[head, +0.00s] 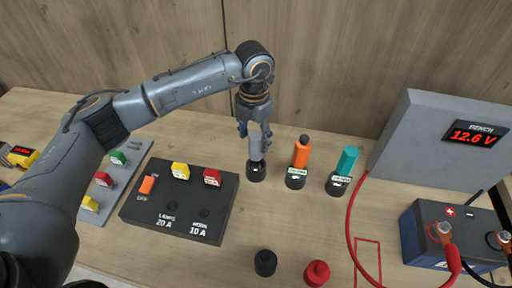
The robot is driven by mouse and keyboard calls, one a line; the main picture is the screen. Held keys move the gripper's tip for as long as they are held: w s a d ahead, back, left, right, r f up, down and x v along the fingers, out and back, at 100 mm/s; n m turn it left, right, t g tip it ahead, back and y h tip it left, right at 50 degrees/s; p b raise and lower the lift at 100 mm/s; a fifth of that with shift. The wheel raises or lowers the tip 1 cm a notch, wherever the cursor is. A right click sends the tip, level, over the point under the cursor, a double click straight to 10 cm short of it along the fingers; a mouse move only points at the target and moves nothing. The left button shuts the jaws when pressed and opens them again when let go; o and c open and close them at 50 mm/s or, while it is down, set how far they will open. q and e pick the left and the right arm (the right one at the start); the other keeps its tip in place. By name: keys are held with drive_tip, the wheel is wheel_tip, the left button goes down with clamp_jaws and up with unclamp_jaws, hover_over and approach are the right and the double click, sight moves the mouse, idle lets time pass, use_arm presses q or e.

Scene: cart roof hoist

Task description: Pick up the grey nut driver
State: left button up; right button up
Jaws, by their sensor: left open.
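The grey nut driver (256,150) stands upright in a black round holder (256,171) near the middle of the table in the head view. My left gripper (255,132) points down right over it with its fingers open. The fingers reach around the upper handle and hide much of it; I cannot tell whether they touch it. An orange-handled driver (301,155) and a teal-handled driver (347,162) stand in like holders to the right. My right gripper is not in view.
A black switch panel (180,205) lies left of the holders. A grey bench meter panel (440,140) reading 12.6 V and a blue battery (425,240) with a red cable (349,225) are at right. Black (265,262) and red (317,272) knobs stand in front.

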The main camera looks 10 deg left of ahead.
sight(256, 151)
use_arm(q)
drive_tip(key=shift+s+f+p, duration=0.1)
drive_tip(key=shift+f+p, duration=0.2)
drive_tip(key=f, duration=0.1)
drive_tip(key=f+p, duration=0.2)
drive_tip(key=shift+s+d+f, duration=0.15)
drive_tip(key=shift+d+f, duration=0.1)
drive_tip(key=shift+d, duration=0.05)
drive_tip(key=shift+f, duration=0.65)
drive_tip(key=shift+r, duration=0.1)
clamp_jaws()
